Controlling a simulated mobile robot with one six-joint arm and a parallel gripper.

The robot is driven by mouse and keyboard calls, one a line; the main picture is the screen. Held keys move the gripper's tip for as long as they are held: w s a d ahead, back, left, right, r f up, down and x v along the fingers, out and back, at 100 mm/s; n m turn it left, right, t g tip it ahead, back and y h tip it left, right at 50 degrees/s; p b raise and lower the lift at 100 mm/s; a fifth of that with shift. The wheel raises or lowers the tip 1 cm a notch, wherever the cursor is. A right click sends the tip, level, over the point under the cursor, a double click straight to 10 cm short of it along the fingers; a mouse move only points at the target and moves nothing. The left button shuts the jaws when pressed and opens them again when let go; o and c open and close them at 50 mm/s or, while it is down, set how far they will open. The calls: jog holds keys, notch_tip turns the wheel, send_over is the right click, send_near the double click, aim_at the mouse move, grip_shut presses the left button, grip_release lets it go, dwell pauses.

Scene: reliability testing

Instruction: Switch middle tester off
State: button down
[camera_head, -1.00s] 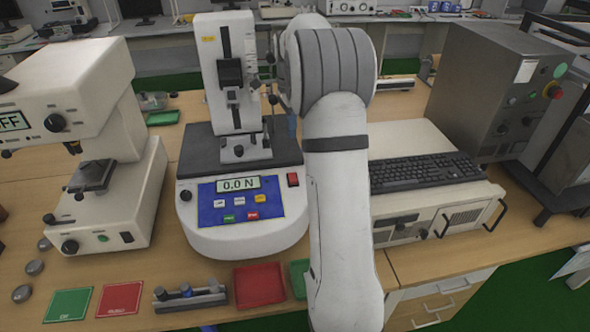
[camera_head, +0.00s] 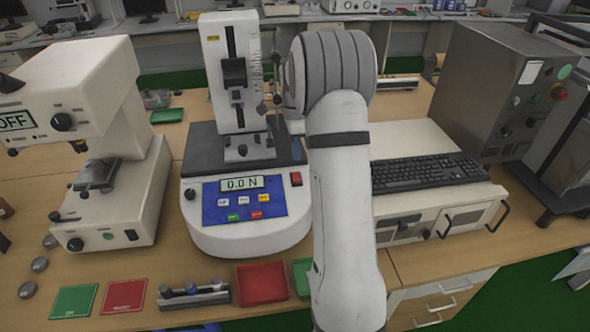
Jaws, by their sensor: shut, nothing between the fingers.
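The middle tester (camera_head: 247,231) is a white force tester with a dark platform, an upright column and a blue front panel. Its display (camera_head: 242,183) is lit and reads 0.0 N. A round black knob is at the panel's left. Small dark ball knobs stand right of the column, partly overlapped by my arm. My gripper is not visible; my arm's thick white links hide the area right of the tester.
Another white tester (camera_head: 130,190) at left reads OFF. A keyboard (camera_head: 425,172) lies on a white case (camera_head: 440,215) at right, beside a grey machine (camera_head: 490,90). Red and green cards, a vial rack (camera_head: 194,297) and a red tray (camera_head: 262,283) line the front edge.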

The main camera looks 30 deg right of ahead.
aim_at(297, 179)
jog(key=f, duration=0.4)
jog(key=s+f+p, duration=0.1)
jog(key=f, duration=0.2)
jog(key=shift+a, duration=0.15)
